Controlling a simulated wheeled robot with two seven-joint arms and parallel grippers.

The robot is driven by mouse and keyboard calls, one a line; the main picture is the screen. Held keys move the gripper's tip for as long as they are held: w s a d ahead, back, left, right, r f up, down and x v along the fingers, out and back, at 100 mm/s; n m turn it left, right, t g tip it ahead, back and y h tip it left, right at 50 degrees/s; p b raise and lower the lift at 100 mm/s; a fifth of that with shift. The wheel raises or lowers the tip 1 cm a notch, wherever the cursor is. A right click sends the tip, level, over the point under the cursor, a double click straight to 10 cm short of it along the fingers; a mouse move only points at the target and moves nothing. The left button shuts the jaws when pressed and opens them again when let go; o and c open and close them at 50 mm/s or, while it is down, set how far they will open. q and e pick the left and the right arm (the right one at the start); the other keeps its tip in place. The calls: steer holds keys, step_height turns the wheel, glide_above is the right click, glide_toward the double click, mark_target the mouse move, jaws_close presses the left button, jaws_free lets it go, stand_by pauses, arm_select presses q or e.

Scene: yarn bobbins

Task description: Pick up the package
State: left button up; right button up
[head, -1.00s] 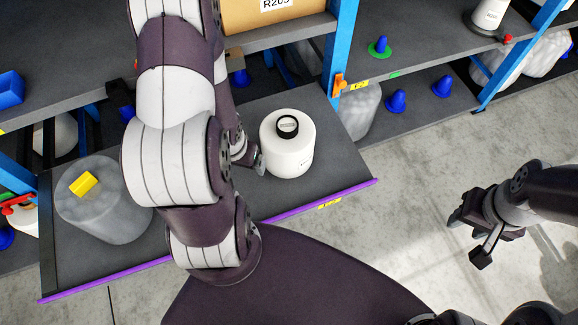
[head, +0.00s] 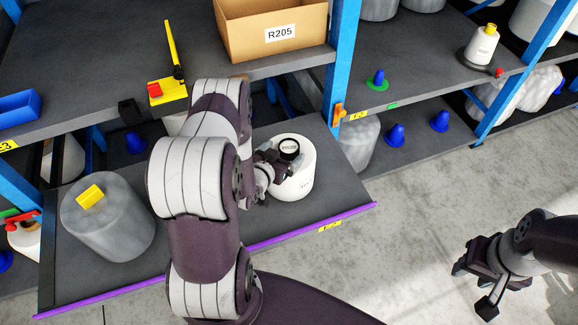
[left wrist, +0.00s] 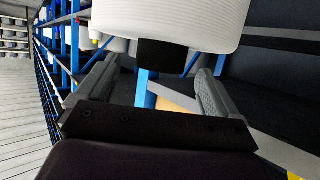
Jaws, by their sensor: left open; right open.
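A white yarn package (head: 300,180) with a black core end on top (head: 289,149) stands upright on the grey pull-out shelf (head: 335,190). My left gripper (head: 276,166) is beside its upper left part, partly hidden by my own arm. In the left wrist view the package (left wrist: 165,18) fills the top, and its black core end (left wrist: 162,52) sits between the tips of the two spread fingers (left wrist: 158,68), with gaps on both sides. My right gripper (head: 476,282) is open and empty over the floor at the right.
A grey plastic-wrapped package with a yellow piece (head: 108,235) stands at the left of the same shelf, which has a purple front edge (head: 310,228). A cardboard box marked R205 (head: 270,45) is on the shelf above. Blue posts (head: 341,60) flank it. Open floor (head: 420,190) lies at the right.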

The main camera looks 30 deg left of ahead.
arm_select(q)
steer(key=x, duration=0.2)
steer(key=shift+w+f, duration=0.2)
steer(key=shift+w, duration=0.15)
steer(key=shift+s, duration=0.1)
steer(key=c, duration=1.7)
steer(key=shift+a+r, duration=0.1)
steer(key=shift+r, duration=0.05)
jaws_close()
steer(key=shift+r, duration=0.1)
step_height(320, 180, up, 10)
steer(key=shift+p, duration=0.3)
